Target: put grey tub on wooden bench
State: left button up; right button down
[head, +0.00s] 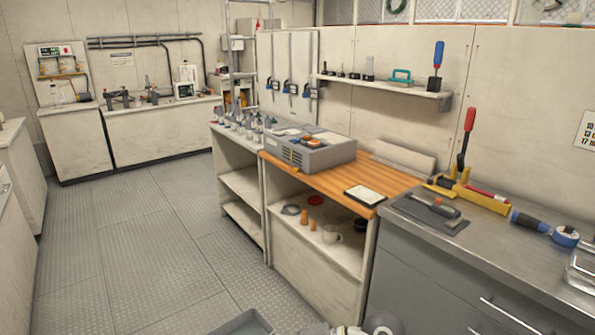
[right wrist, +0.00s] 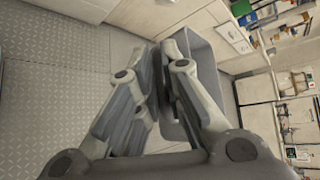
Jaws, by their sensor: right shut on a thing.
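The grey tub (head: 243,324) shows only by its rim at the bottom edge of the head view, the rest cut off. In the right wrist view my right gripper (right wrist: 163,58) is shut on a side wall of the tub (right wrist: 208,68), which appears held over the floor. The wooden bench (head: 385,178) stands further ahead and to the right in the head view, with an orange-brown slatted top and open shelves below. The tub is apart from it. My left gripper is in neither view.
A grey boxy device (head: 310,156) covers the bench's left part; a white-faced tablet-like thing (head: 365,195) lies at its front edge. Bare wood shows between them. A grey metal counter (head: 440,245) with tools adjoins on the right. Open metal floor (head: 130,250) lies left.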

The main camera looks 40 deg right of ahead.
aim_at(356, 178)
jog(key=i+z, duration=0.3)
jog(key=i, duration=0.2)
jog(key=i+j+z, duration=0.3)
jog(key=i, duration=0.25)
jog(key=i+j+z, duration=0.3)
jog(key=i, duration=0.2)
jog(key=l, duration=0.1)
